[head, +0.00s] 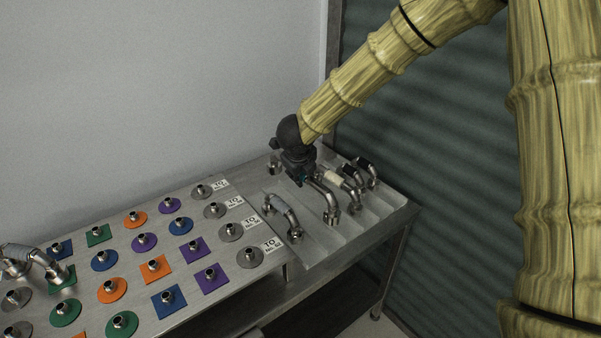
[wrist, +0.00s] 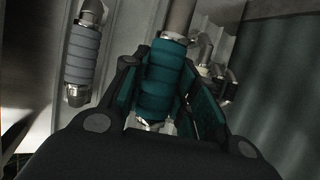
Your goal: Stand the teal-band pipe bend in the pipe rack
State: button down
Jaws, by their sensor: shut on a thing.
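The teal-band pipe bend (wrist: 163,80) is between the fingers of my gripper (wrist: 165,100) in the wrist view, and the fingers are shut on its teal band. In the head view my gripper (head: 300,170) is low over the pipe rack (head: 318,245). The silver end of the held bend (head: 331,213) shows past the gripper, down at the rack. Whether this end rests on the rack I cannot tell. Most of the teal band is hidden by the gripper in the head view.
A grey-band bend (head: 283,208) stands in the rack to the left, also at left in the wrist view (wrist: 82,55). A cream-band bend (head: 337,178) and black-band bends (head: 365,165) stand close on the right. Left lies a table of coloured plates (head: 155,267) with fittings.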

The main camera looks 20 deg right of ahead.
jog(key=shift+f+b, duration=1.3)
jog(key=shift+f, duration=0.8)
jog(key=shift+f+b, duration=0.3)
jog(key=shift+f, duration=0.15)
jog(key=shift+w+f+b, duration=0.1)
jog(key=shift+f+b, duration=0.9)
jog(key=shift+f, duration=0.65)
jog(key=shift+f, duration=0.25)
jog(key=c, duration=1)
grip_release()
jog(key=shift+c, duration=0.2)
jog(key=v, duration=1.2)
